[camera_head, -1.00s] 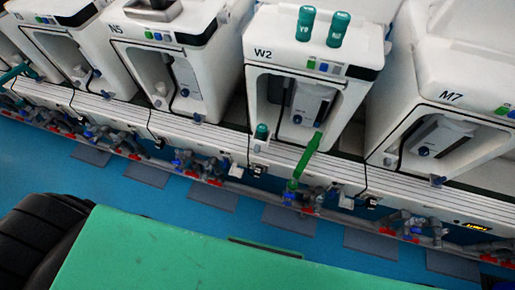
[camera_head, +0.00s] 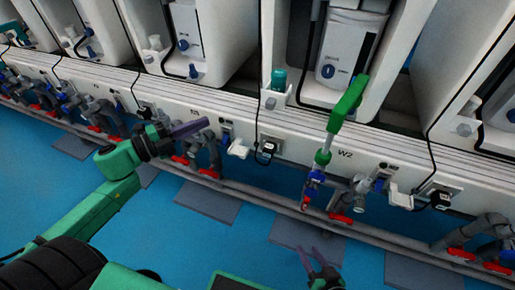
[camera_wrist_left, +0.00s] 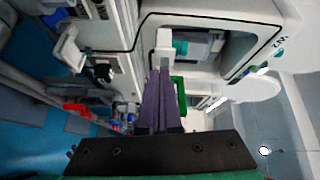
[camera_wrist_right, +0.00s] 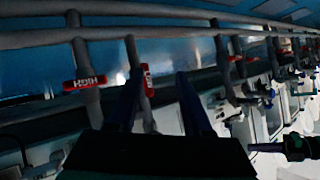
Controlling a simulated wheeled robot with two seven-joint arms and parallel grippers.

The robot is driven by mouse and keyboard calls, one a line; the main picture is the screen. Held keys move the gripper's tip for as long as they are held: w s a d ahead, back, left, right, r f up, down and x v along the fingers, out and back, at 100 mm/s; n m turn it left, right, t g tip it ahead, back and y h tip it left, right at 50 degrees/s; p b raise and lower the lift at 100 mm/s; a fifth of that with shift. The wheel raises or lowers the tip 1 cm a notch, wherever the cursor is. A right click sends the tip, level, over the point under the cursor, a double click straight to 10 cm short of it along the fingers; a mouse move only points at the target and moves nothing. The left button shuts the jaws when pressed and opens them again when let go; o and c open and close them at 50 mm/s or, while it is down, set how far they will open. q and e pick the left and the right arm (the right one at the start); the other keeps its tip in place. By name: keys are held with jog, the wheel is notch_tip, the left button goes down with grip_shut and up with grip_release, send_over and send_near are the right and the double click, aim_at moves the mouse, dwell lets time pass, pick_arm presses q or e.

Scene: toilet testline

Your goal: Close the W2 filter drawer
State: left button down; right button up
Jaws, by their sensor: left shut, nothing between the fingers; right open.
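The W2 machine is at centre right in the head view, its W2 mark (camera_head: 345,154) on the rail below. A small white drawer (camera_head: 276,99) with a teal cap (camera_head: 279,80) sticks out at its lower left front. My left gripper (camera_head: 207,123) is shut and empty, left of and below the drawer. In the left wrist view its purple fingers (camera_wrist_left: 160,75) point toward the white drawer front (camera_wrist_left: 163,43); contact cannot be told there. My right gripper (camera_head: 308,259) is open and low in front of the pipes. Its fingers (camera_wrist_right: 157,80) also show in the right wrist view.
A green handle-like piece (camera_head: 347,104) slants out of the W2 opening, right of the drawer. Pipes with red valve handles (camera_head: 340,218) run along under the rail. A neighbouring machine (camera_head: 203,35) stands to the left. Blue floor (camera_head: 175,225) lies open in front.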

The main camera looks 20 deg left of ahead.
pick_arm(q)
jog(key=s+d+m+g+h+b, duration=0.1)
jog(key=s+d+m+g+h, duration=0.1)
jog(key=d+m+h, duration=0.3)
jog(key=y+b, duration=0.2)
jog(key=b, duration=0.2)
send_near(272, 108)
jog(key=d, duration=0.4)
jog(key=w, duration=0.4)
jog(key=shift+d+r+n, duration=0.15)
jog(key=shift+n, duration=0.25)
pick_arm(e)
jog(key=f, duration=0.1)
jog(key=a+f+t, duration=0.1)
jog(key=f+t, duration=0.1)
jog(key=shift+w+a+f+m+y, duration=0.2)
jog(key=shift+w+f+m+y, duration=0.1)
jog(key=shift+w+f+m, duration=0.1)
jog(key=shift+r, duration=0.1)
